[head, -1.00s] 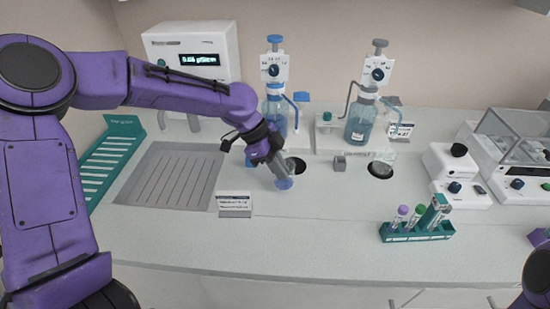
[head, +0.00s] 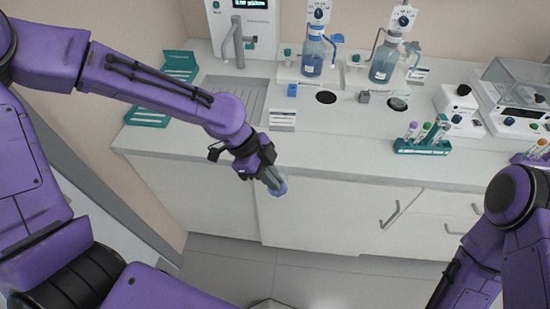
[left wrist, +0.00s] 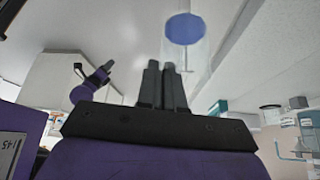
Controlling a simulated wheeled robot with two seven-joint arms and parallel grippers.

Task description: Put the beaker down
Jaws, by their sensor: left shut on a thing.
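My left gripper (head: 266,176) is shut on the beaker (head: 279,187), a small clear vessel with blue in it. In the head view they hang in front of the counter's front edge, against the white cabinet fronts. In the left wrist view the narrow fingers (left wrist: 164,82) are close together, and the beaker's blue disc (left wrist: 184,28) shows just beyond them. The beaker's clear walls are faint there. My right arm shows at the right of the head view, its gripper out of frame. A purple part with a dark tip in the left wrist view is too small to read.
The counter (head: 330,145) has a clear front strip. A green tube rack (head: 422,147) stands to the right.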

